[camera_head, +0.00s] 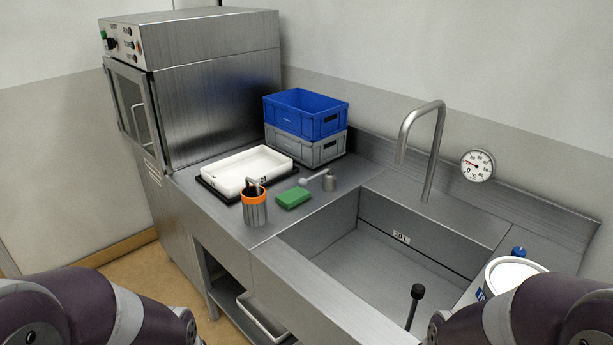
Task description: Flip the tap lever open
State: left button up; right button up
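A curved metal tap spout (437,150) rises behind the sink (375,255). A short metal cylinder (329,183) stands on the counter left of the sink. A thin lever (315,176) with a rounded end reaches left from it, low over the counter; this looks like the tap lever. No water shows under the spout. Parts of my two arms show at the bottom left and bottom right corners. Neither gripper is in view, so neither is seen near the lever.
A green sponge (293,198), an orange-rimmed cup (255,208) and a white tray (246,170) are near the lever. Stacked blue (318,120) and grey crates (310,151) stand behind. A black-knobbed rod (415,300) rises at the sink's front; a white tub (515,272) stands right.

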aim_at(301, 182)
jog(key=z, duration=0.3)
jog(key=i+j+z, duration=0.2)
jog(key=j+z, duration=0.2)
jog(key=i+j+z, duration=0.1)
jog(key=j+z, duration=0.35)
jog(key=j, duration=0.15)
jog(key=j+z, duration=0.4)
jog(key=j, duration=1.55)
jog(key=i+z, duration=0.05)
jog(key=i, duration=0.05)
